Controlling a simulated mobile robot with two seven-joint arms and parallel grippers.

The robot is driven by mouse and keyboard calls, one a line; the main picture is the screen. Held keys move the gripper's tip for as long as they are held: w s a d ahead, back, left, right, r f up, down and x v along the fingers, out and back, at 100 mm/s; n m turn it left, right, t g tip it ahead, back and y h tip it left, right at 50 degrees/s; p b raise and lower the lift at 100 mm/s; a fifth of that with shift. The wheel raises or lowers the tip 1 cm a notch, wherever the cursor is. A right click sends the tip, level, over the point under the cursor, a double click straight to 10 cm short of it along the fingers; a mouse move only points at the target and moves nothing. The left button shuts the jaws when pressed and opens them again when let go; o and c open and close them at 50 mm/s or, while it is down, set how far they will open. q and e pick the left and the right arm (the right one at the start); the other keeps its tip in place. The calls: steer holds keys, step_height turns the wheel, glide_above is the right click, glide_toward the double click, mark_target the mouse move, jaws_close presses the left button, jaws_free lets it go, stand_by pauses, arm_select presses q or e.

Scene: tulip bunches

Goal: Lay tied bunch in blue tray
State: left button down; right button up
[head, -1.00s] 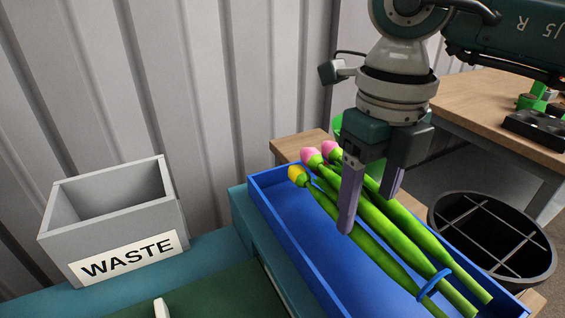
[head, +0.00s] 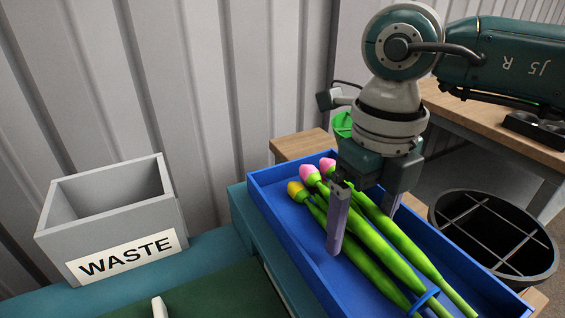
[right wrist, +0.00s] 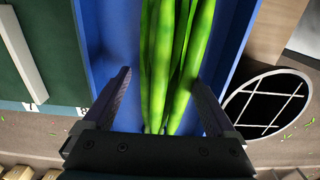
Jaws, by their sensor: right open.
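The tied bunch (head: 374,246) has green stems, one yellow and two pink tulip heads, and a blue tie (head: 424,300). It lies lengthwise inside the blue tray (head: 290,237), heads toward the far left end. My right gripper (head: 362,230) is open, with its purple fingers reaching down into the tray on either side of the stems. In the right wrist view, the stems (right wrist: 172,62) run between the spread fingers, with gaps on both sides. The near stem ends are cut off by the head view's edge. My left gripper is not in view.
A grey WASTE bin (head: 110,215) stands left on the teal surface. A black round bin with a grid (head: 494,240) stands right of the tray. A wooden table (head: 500,125) is behind it. A corrugated wall rises behind the bench.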

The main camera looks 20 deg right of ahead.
mark_target(362, 223)
steer(key=shift+r, duration=0.55)
step_height(362, 223, up, 11)
steer(key=shift+r+p, duration=0.15)
steer(key=shift+p, duration=0.25)
